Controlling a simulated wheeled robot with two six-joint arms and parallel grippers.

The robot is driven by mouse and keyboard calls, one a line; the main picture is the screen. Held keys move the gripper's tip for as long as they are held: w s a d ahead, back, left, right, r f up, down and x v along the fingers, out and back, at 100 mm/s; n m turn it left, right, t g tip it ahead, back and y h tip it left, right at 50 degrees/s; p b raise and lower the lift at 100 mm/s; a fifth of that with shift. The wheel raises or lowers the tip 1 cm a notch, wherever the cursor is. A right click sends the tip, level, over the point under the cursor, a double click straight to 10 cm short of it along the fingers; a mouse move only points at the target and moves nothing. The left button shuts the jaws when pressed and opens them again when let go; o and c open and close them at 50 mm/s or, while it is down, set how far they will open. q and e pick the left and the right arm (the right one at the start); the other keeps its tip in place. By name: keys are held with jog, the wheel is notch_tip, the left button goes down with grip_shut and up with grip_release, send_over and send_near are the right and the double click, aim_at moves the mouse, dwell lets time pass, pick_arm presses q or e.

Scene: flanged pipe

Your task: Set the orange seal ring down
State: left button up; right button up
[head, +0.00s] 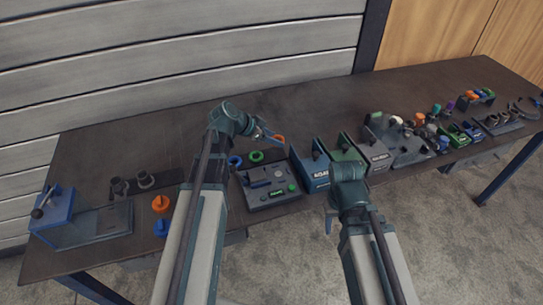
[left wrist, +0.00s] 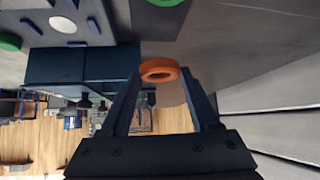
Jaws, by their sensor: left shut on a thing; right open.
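The orange seal ring (head: 280,139) is at the tips of my left gripper (head: 268,134), above the middle of the table. In the left wrist view the ring (left wrist: 146,70) sits between the two fingertips of my left gripper (left wrist: 160,82), which is shut on it. I cannot tell whether the ring touches the table top. My right gripper (head: 338,155) is open, near the blue and green bins; its fingers are partly hidden by its own arm.
A green ring (head: 256,156) and a blue ring (head: 235,160) lie near my left arm. A grey fixture plate (head: 262,198) stands in front, with a blue bin (head: 316,180) and grey bin (head: 377,158) to its right. The table (head: 300,107) behind is clear.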

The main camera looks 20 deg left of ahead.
aim_at(279, 152)
pick_arm(q)
jog(key=shift+f+b, duration=2.05)
jog(key=shift+f, duration=0.6)
jog(key=shift+f, duration=0.1)
jog(key=shift+f, duration=0.15)
jog(key=o, duration=1.3)
jog(key=shift+s+a+r+p, duration=0.15)
jog(key=shift+r+p, duration=0.15)
jog(key=shift+r, duration=0.25)
jog(key=p+v, duration=0.7)
jog(key=v, duration=0.3)
jog(key=shift+r, duration=0.15)
jog(key=shift+s+a+r+p, duration=0.3)
jog(key=shift+s+a+p, duration=0.05)
jog(key=shift+s+p, duration=0.1)
